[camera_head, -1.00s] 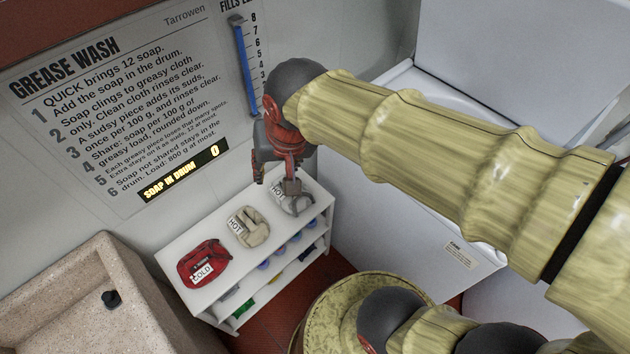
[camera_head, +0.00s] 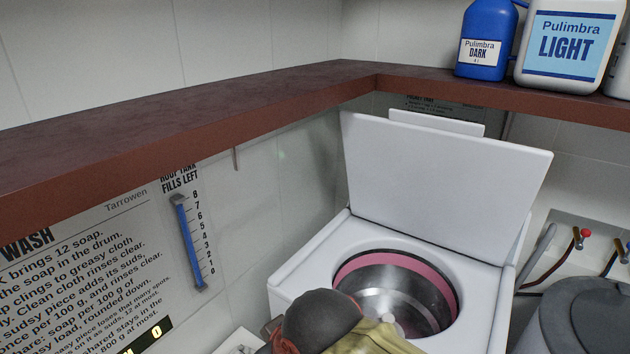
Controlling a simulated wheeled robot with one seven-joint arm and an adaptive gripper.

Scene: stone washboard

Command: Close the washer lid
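The white washer (camera_head: 300,263) stands at the centre right, with its round drum (camera_head: 392,290) showing a pink ring and a bare metal inside. Its white lid (camera_head: 440,170) is raised, leaning back toward the wall behind. My arm's dark and yellow end shows at the bottom edge, in front of the washer and overlapping the drum's near rim. The fingers of my gripper are hidden below or behind it. I cannot tell whether the arm touches the washer.
A dark red shelf (camera_head: 200,112) runs along both walls above the washer, close over the lid. A blue bottle (camera_head: 486,40) and a white LIGHT jug (camera_head: 566,45) stand on it. A grey bin-like vessel (camera_head: 585,318) and hoses stand right of the washer.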

